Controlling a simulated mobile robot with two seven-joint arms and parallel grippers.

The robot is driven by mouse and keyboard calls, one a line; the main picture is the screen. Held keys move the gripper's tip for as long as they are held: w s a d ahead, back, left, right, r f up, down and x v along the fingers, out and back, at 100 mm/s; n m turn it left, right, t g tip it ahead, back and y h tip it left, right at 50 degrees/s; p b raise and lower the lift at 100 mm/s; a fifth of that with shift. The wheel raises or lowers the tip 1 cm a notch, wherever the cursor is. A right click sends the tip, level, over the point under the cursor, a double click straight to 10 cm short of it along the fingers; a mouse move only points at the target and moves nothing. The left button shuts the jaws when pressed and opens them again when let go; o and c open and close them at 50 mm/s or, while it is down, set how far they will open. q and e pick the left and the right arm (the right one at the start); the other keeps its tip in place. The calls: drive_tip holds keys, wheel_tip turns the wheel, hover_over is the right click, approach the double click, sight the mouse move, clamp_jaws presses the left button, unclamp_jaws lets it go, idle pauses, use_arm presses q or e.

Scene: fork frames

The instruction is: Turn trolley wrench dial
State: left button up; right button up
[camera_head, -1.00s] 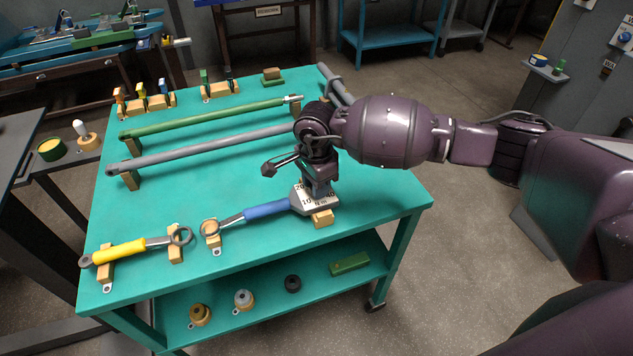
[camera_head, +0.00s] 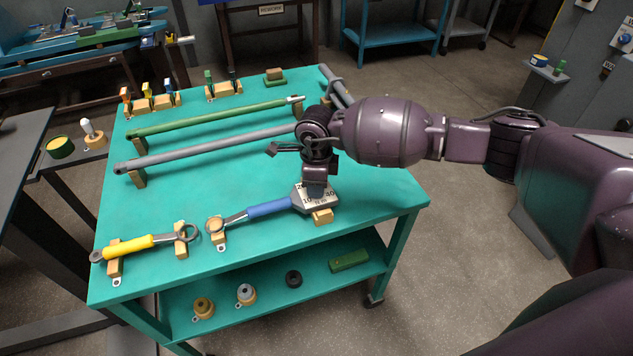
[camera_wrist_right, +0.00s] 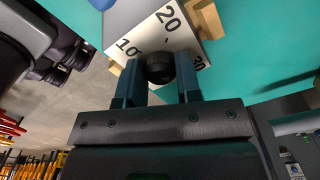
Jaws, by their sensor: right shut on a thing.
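The torque wrench with a blue handle (camera_head: 268,208) rests on wooden supports on the green trolley (camera_head: 165,196). Its square scale plate (camera_head: 304,200), marked with numbers such as 10 and 20, is at its right end. My right gripper (camera_head: 316,186) points down over the plate. In the right wrist view the black round dial knob (camera_wrist_right: 160,68) sits in front of the plate, between the two fingers of my right gripper (camera_wrist_right: 160,88), which are shut on it. In the head view the gripper hides the knob. My left gripper does not show.
A yellow-handled wrench (camera_head: 130,246) lies at the front left of the trolley. A grey bar (camera_head: 205,150) and a green bar (camera_head: 215,118) lie behind. Small blocks stand along the back edge. The lower shelf holds a green block (camera_head: 349,261) and several small round parts.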

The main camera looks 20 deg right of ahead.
idle(0.4)
drive_tip(key=o, duration=0.9)
drive_tip(key=shift+o, duration=0.2)
wheel_tip(320, 180, up, 11)
